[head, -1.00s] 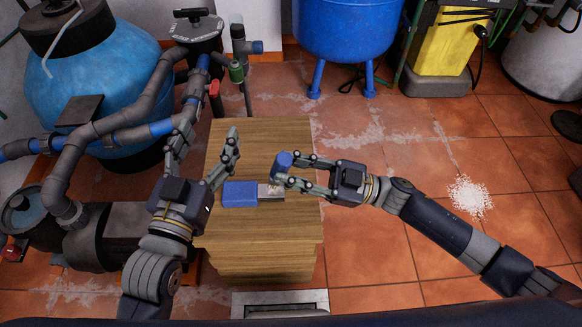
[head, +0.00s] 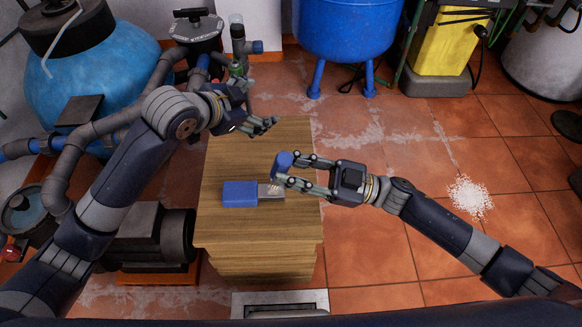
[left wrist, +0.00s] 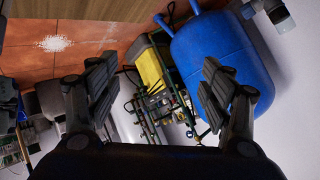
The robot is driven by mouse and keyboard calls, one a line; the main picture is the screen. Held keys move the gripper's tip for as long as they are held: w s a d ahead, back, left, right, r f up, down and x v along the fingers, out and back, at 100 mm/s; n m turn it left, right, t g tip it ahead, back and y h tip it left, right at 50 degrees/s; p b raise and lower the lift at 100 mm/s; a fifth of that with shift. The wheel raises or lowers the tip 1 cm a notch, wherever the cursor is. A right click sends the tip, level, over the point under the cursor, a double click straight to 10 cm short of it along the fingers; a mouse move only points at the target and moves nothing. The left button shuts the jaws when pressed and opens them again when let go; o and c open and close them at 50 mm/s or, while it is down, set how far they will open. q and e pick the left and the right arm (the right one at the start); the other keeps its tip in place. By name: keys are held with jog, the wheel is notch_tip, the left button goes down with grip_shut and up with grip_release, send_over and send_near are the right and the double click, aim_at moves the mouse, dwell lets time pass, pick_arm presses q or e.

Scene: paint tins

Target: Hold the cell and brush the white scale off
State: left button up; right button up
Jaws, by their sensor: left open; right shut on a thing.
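The cell, a blue block (head: 239,194) with a grey end (head: 268,195) on its right side, lies on the wooden table. Pale flecks show near the grey end's upper edge. My right gripper (head: 281,171) is shut on a blue upright piece (head: 283,160), apparently the brush handle, just above the grey end. The fingers partly hide its lower part. My left gripper (head: 268,124) is above the table's far part, apart from the cell. In the left wrist view its fingers (left wrist: 160,95) are spread with nothing between them.
The wooden table (head: 225,233) is otherwise bare. A blue tank (head: 350,28) on legs stands behind it, with a yellow unit (head: 440,55) to the right. Pipes and a light-blue tank (head: 95,85) crowd the left. White granules (head: 470,197) lie on the tiled floor.

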pick_arm(q)
jog(key=s+a+f+m+g+y, duration=0.2)
jog(key=s+a+g+y, duration=0.1)
jog(key=s+a+g, duration=0.25)
jog(key=s+a+f+m+g+y, duration=0.3)
jog(key=s+a+g, duration=0.1)
jog(key=s, duration=0.2)
jog(key=f, duration=1.1)
jog(key=shift+d+f, duration=0.15)
jog(key=shift+d, duration=0.1)
jog(key=shift+c, duration=0.5)
jog(key=c, duration=1.4)
jog(key=o, duration=1.5)
